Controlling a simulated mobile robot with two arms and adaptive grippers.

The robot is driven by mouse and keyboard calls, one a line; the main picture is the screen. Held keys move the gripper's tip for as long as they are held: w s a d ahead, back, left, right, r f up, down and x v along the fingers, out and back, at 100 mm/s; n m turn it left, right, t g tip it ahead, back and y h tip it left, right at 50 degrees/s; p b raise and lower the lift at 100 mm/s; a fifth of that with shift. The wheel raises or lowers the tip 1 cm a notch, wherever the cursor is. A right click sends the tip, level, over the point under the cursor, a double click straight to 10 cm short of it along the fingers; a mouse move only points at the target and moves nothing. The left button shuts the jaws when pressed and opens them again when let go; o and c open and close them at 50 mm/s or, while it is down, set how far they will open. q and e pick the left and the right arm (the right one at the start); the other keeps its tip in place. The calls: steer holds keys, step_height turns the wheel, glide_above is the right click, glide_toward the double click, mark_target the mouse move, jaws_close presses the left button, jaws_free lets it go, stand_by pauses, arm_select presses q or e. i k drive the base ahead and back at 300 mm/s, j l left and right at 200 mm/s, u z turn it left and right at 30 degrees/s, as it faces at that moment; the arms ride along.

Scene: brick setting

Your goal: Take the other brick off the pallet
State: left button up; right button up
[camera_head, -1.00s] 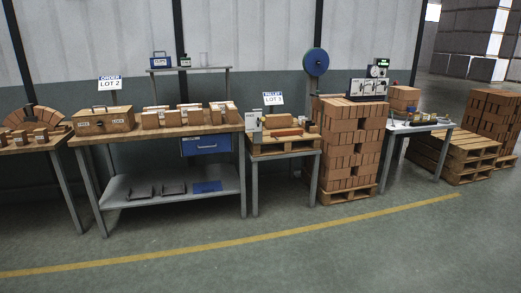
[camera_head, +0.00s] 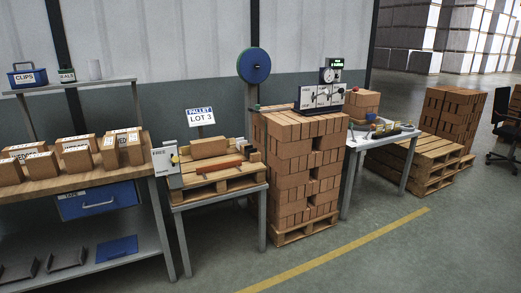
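A small wooden pallet (camera_head: 222,187) lies on a low grey table (camera_head: 217,197) under a sign reading "PALLET LOT 3" (camera_head: 200,116). An orange-brown brick (camera_head: 209,147) lies toward the back of the pallet. A thin, redder bar-like piece (camera_head: 219,167) lies in front of it; I cannot tell if it is a brick. Neither of my grippers is in view.
A white device (camera_head: 166,163) stands at the low table's left corner. A tall brick stack (camera_head: 295,175) stands close at right, beside another table (camera_head: 384,137). The floor in front is clear.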

mark_target(213, 147)
steer(key=i+u, duration=0.15)
steer(key=i, duration=0.45)
steer(key=i+l+u, duration=0.1)
steer(key=i, duration=0.55)
steer(key=i+l+u, duration=0.15)
steer(key=i, duration=0.45)
steer(key=l, duration=0.1)
